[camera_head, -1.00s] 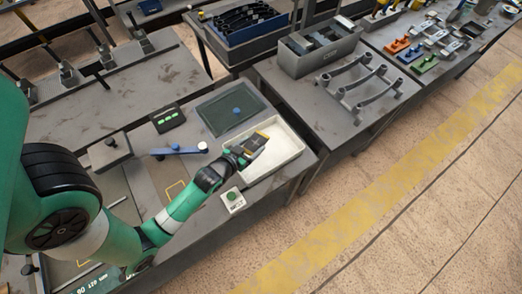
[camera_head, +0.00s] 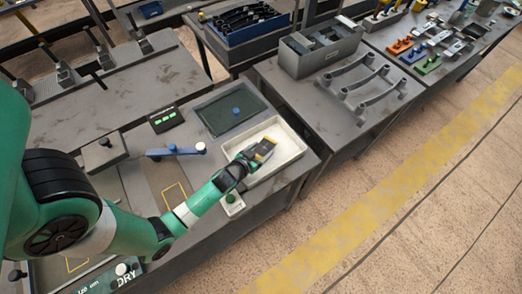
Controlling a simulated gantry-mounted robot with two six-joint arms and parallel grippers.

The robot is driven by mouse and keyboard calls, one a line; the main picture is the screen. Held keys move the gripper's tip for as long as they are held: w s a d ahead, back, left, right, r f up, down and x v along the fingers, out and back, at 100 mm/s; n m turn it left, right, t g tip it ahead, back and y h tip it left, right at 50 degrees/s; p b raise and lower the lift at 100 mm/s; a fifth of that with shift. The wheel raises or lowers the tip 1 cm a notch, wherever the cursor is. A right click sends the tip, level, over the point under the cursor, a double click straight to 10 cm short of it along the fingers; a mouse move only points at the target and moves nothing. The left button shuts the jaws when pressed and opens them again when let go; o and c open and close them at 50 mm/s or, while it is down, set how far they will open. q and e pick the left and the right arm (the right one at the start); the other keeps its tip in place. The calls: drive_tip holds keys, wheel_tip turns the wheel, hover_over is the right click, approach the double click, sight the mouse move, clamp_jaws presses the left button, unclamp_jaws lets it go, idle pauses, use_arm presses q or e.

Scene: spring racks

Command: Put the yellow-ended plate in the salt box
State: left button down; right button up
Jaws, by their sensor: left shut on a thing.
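The salt box (camera_head: 287,142) is a shallow white tray with a pale inside at the right end of the near bench. My left gripper (camera_head: 249,158) reaches over its left side from the lower left. It is shut on a small dark plate with a yellow end (camera_head: 264,149). The plate shows over the inside of the box; I cannot tell whether it touches the bottom. The jaws hide part of the plate. My right gripper is not in view.
A dark green tray (camera_head: 232,112) with a blue knob lies behind the box. A green button (camera_head: 231,199) is close under my left arm.

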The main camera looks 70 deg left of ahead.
use_arm(q)
drive_tip(key=shift+f+b, duration=0.3)
drive_tip(key=shift+b, duration=0.1)
drive_tip(key=shift+f, duration=0.25)
unclamp_jaws()
drive_tip(key=shift+r, duration=0.35)
drive_tip(key=shift+r+p, duration=0.65)
drive_tip(key=shift+p, duration=0.15)
drive_tip(key=v, duration=1.1)
drive_tip(key=shift+s+d+f+p, duration=0.25)
drive_tip(key=shift+s+p, duration=0.05)
drive_tip(key=shift+s, duration=0.15)
